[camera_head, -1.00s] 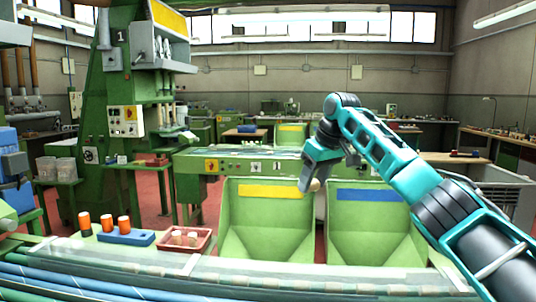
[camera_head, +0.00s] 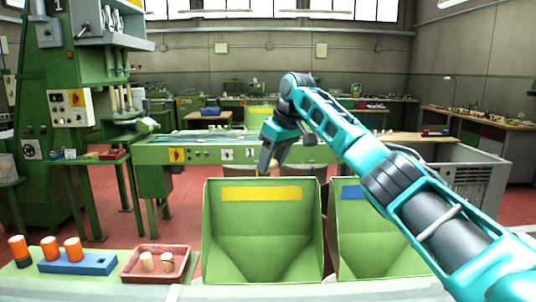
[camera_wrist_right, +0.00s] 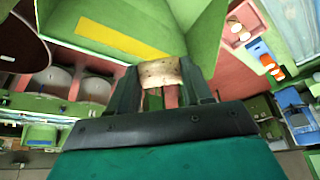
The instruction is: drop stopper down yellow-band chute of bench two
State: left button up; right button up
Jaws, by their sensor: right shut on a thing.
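The yellow-band chute (camera_head: 262,240) is a green open hopper with a yellow band (camera_head: 262,194) on its back wall. The band also shows in the right wrist view (camera_wrist_right: 120,37). My right gripper (camera_head: 264,168) points down at the top back edge of this chute, above the band. It is shut on a pale cork stopper (camera_wrist_right: 160,73), which shows between its fingers in the wrist view. In the head view the stopper is hardly visible. My left gripper is not in view.
The blue-band chute (camera_head: 375,245) stands just right, partly behind my right arm. A red tray (camera_head: 133,275) with pale corks and a blue block (camera_head: 90,264) with orange-topped pieces lie at the left front. A green bench (camera_head: 200,154) stands behind the chutes.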

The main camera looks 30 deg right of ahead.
jog(key=shift+f, duration=2.4)
